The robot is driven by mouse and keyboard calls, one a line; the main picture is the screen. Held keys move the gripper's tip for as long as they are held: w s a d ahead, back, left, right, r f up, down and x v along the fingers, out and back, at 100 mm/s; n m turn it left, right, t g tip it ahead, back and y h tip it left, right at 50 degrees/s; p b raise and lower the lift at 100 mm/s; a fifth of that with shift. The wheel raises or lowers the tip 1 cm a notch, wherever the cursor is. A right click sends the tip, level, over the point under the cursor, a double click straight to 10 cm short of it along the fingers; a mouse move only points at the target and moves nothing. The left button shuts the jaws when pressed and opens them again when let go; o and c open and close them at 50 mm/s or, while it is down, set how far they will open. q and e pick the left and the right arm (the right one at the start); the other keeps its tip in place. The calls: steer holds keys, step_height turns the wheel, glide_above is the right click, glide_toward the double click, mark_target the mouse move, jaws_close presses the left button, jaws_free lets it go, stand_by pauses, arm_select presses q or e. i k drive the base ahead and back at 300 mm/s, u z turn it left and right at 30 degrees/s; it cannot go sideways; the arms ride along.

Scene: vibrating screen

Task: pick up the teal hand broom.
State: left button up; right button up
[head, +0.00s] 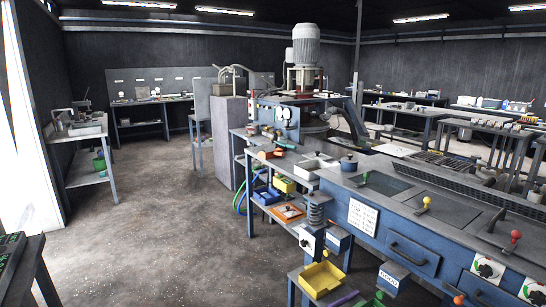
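I cannot make out a teal hand broom for certain in the head view. A green object (374,301) shows at the bottom edge, beside a purple one (344,298), but it is cut off and too small to identify. Another green item, like a small bucket (99,162), is on the lower shelf of the bench at the left. Neither of my grippers is in view.
A long blue workbench (409,255) with coloured knobs fills the right. A yellow bin (321,279) sits on a low stand at its front. A machine with a grey motor (306,46) stands behind. The concrete floor (140,250) at centre left is clear.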

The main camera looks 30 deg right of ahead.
mark_target(282, 146)
steer(key=z, duration=0.05)
steer(key=i, duration=0.95)
steer(key=z, duration=0.55)
steer(key=i, duration=1.85)
steer(key=z, duration=0.4)
